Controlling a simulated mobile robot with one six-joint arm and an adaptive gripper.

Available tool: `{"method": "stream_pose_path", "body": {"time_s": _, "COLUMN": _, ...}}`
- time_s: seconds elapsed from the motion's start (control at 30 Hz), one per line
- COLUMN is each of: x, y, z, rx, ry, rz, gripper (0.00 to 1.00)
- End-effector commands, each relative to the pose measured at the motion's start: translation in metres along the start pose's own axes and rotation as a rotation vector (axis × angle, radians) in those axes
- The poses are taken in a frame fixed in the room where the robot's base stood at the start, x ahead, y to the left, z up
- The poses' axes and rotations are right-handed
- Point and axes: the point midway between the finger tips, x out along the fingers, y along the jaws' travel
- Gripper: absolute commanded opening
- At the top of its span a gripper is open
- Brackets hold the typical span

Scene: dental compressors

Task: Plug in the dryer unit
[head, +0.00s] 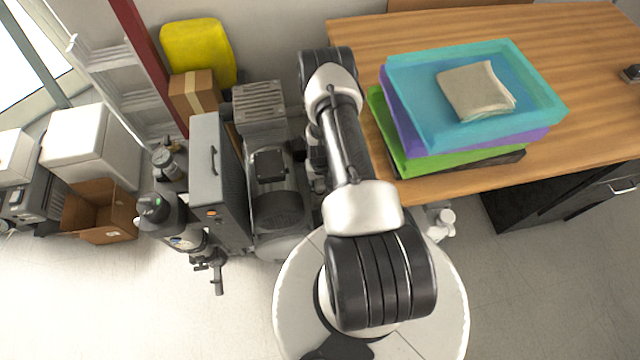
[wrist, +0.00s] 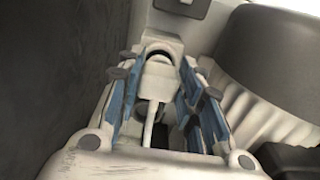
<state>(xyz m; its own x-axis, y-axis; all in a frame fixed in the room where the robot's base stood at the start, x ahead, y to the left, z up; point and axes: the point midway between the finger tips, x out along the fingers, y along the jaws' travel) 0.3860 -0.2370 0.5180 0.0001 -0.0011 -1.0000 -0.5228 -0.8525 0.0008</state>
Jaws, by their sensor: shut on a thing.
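My gripper (wrist: 158,62) shows in the wrist view, with blue-lined fingers on both sides. It is shut on a white plug (wrist: 157,78) near the fingertips; a pale cord or stem (wrist: 150,124) runs back from it between the fingers. A pale fitting with a dark face (wrist: 182,6) is at the top edge, just beyond the fingertips; I cannot tell whether the plug touches it. In the head view a grey upright cabinet with a handle (head: 208,165), possibly the dryer unit, stands left of my arm. My gripper is hidden there, behind my arm.
A compressor (head: 272,185) stands between the cabinet and my arm. A wooden table (head: 590,110) with stacked trays (head: 545,97) and a folded cloth is on the right. A dark surface (wrist: 50,70) and a grey rounded body (wrist: 265,50) flank my gripper closely.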

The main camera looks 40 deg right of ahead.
Motion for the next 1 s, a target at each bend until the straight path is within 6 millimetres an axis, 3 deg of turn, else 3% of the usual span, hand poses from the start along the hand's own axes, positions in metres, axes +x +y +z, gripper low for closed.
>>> {"method": "stream_pose_path", "body": {"time_s": 0.87, "x": 0.021, "y": 0.0, "z": 0.001, "rx": 0.0, "ry": -0.001, "rz": 0.0, "gripper": 0.09}}
{"method": "stream_pose_path", "body": {"time_s": 0.9, "x": 0.02, "y": 0.0, "z": 0.0, "rx": 0.0, "ry": -0.001, "rz": 0.0, "gripper": 0.36}}
{"method": "stream_pose_path", "body": {"time_s": 1.0, "x": 0.019, "y": 0.0, "z": 0.0, "rx": 0.0, "ry": -0.001, "rz": 0.0, "gripper": 0.43}}
